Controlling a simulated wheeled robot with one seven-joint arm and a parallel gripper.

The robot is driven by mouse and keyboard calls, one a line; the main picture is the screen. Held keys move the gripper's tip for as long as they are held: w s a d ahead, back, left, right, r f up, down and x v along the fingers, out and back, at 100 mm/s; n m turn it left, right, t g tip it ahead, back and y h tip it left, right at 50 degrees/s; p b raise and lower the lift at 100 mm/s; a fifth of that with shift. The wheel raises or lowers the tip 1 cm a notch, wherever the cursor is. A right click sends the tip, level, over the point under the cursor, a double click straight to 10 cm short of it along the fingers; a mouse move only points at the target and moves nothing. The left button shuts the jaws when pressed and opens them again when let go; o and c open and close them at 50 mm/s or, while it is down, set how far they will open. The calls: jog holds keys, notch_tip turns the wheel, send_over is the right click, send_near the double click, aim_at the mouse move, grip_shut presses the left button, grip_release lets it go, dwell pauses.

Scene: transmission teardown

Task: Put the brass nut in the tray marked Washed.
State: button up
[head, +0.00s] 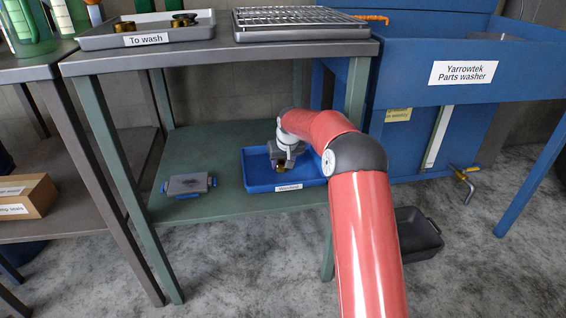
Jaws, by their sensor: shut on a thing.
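The blue tray (254,184) sits on the lower green shelf, with a small white label on its front that is too small to read surely. My red arm reaches in under the upper shelf. My gripper (283,168) points down over the blue tray, its fingers shut on the small brass nut (281,169). The nut shows only partly at the fingertips. I cannot tell how high it is above the tray's floor or whether it touches it.
The grey "To wash" tray (90,42) on the upper shelf holds several small parts. A wire rack (295,18) stands beside it. A grey-and-blue box (188,184) lies left of the blue tray. The blue parts washer (405,60) stands right; a dark bin (420,235) is on the floor.

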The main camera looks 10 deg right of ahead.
jog(key=shift+f, duration=0.1)
jog(key=o, duration=1.3)
jog(key=shift+s+r, duration=0.1)
jog(key=shift+r, duration=0.4)
jog(key=p+v, duration=0.1)
jog(key=v, duration=1)
jog(key=shift+r, duration=0.15)
jog(key=shift+s, duration=0.1)
